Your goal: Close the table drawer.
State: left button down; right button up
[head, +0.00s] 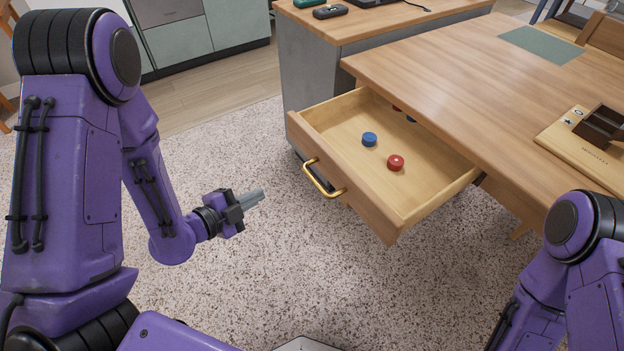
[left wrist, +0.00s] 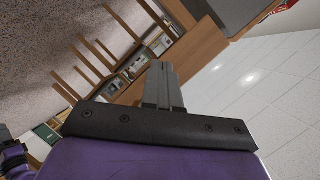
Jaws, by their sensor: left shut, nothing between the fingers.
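The table drawer (head: 426,192) is pulled well out of the wooden table (head: 455,75), toward me. Its front panel carries a curved gold handle (head: 325,181). Inside lie a blue round piece (head: 369,139) and a red round piece (head: 396,162), with more pieces partly hidden under the tabletop. My left gripper (head: 258,197) is shut and empty, to the left of the handle and apart from it. It also shows in the left wrist view (left wrist: 162,85), with its fingers together. My right arm enters at the lower right, and its gripper is out of view.
A grey cabinet (head: 310,75) with a wooden top stands behind the drawer, left of the table. A wooden board (head: 575,150) with a dark box (head: 600,125) lies on the table. The speckled carpet (head: 300,270) in front of the drawer is clear.

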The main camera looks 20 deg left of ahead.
pick_arm(q)
notch_tip(320, 180, up, 5)
jog(key=d+m+t+h+b, duration=0.1)
jog(key=d+m+h+b, duration=0.15)
jog(key=m+h, duration=0.45)
jog(key=m+y+p, duration=0.1)
jog(key=m+y, duration=0.1)
jog(key=m, duration=0.1)
send_near(322, 156)
jog(key=x, duration=0.5)
jog(key=shift+w+d, duration=0.25)
jog(key=shift+d, duration=0.1)
jog(key=shift+w+d, duration=0.3)
jog(key=shift+w, duration=0.15)
pick_arm(e)
notch_tip(322, 156, down, 3)
jog(key=shift+w+f, duration=0.1)
jog(key=shift+f, duration=0.05)
